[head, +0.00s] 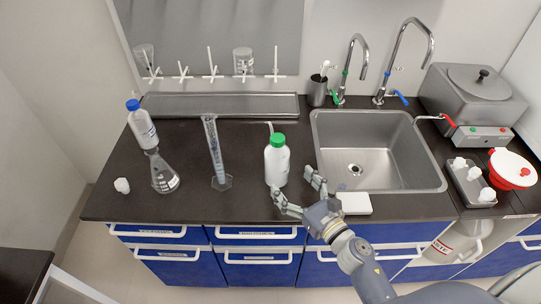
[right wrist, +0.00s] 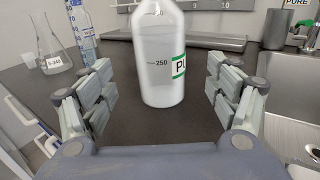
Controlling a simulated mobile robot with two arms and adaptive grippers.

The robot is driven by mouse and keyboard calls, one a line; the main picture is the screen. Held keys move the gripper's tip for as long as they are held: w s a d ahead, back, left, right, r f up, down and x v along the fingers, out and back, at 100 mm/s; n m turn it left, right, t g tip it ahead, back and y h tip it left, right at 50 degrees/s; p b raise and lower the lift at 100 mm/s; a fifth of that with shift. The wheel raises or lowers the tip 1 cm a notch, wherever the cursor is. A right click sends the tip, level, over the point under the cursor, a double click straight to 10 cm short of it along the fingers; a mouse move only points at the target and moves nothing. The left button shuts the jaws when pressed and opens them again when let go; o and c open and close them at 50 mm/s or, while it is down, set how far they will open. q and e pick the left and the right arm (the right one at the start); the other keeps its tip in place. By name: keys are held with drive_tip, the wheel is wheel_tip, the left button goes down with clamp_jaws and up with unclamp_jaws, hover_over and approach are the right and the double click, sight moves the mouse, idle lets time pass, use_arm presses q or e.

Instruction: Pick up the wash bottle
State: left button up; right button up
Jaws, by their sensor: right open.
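The wash bottle (head: 277,164) is white with a green cap and a thin spout. It stands upright on the dark counter, left of the sink. My right gripper (head: 296,194) is open just in front of it and to its right in the head view. In the right wrist view the bottle (right wrist: 158,55) stands between and beyond the open fingers of my right gripper (right wrist: 160,100), apart from them. Its top is cut off there. My left gripper is not in view.
A graduated cylinder (head: 216,155), a flask (head: 162,174) and a blue-capped bottle (head: 142,126) stand to the left. The sink (head: 375,150) is on the right. A white box (head: 354,203) lies beside my right gripper. A drain tray (head: 220,104) lies behind.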

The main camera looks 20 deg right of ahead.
sight(284, 172)
drive_tip(key=x, duration=0.2)
drive_tip(key=shift+w+r+p, duration=0.25)
drive_tip(key=shift+w+p, duration=0.1)
drive_tip(key=shift+p, duration=0.05)
drive_tip(key=shift+w+a, duration=0.15)
drive_tip(key=shift+w, duration=0.05)
drive_tip(key=shift+w+a+f, duration=0.1)
drive_tip(key=shift+w, duration=0.25)
drive_tip(key=x, duration=0.2)
drive_tip(key=p+x, duration=0.1)
drive_tip(key=x, duration=0.1)
drive_tip(key=shift+f, duration=0.25)
drive_tip(key=shift+w+a+p, duration=0.1)
drive_tip(key=shift+w+p, duration=0.15)
drive_tip(key=shift+p, duration=0.05)
drive_tip(key=shift+w+f, duration=0.1)
drive_tip(key=c, duration=0.9)
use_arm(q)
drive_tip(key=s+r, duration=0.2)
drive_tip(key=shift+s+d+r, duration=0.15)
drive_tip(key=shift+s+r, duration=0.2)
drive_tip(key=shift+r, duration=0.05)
